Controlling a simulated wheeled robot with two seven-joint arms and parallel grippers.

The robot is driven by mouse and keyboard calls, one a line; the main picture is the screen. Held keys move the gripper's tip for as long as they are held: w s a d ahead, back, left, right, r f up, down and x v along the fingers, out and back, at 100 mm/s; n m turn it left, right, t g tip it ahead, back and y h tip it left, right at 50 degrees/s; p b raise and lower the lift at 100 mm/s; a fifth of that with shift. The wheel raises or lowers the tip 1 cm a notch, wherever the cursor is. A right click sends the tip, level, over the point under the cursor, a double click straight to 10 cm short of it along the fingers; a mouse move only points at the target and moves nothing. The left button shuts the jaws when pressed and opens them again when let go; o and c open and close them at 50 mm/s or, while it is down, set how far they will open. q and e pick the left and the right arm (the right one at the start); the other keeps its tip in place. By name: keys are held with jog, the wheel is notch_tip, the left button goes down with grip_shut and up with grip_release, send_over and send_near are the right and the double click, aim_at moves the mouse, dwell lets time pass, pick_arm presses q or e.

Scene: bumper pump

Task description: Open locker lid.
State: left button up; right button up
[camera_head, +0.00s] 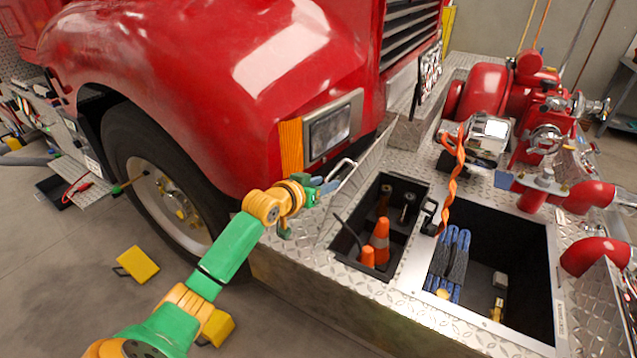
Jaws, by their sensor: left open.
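The locker lid (362,172) is a diamond-plate panel, raised and tilted up on the left side of the small locker (350,262). A metal handle (343,168) shows near its upper left edge. The locker is open, with orange cones inside. My left gripper (326,188) is beside the lid on its left, close to the handle, with open jaws. Whether it touches the lid or handle I cannot tell. My right gripper is not in view.
A larger open compartment (556,275) with a blue-grey hose (448,262) lies to the right. Red pump piping (490,85) stands behind it. The red truck fender (190,75) and headlight (330,128) are close behind my left gripper. Yellow blocks (138,264) lie on the floor.

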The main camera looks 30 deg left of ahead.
pick_arm(q)
jog(key=p+v, duration=0.6)
jog(key=v, duration=0.1)
jog(key=shift+s+a, duration=0.25)
jog(key=shift+s, duration=0.1)
jog(key=shift+r, duration=0.15)
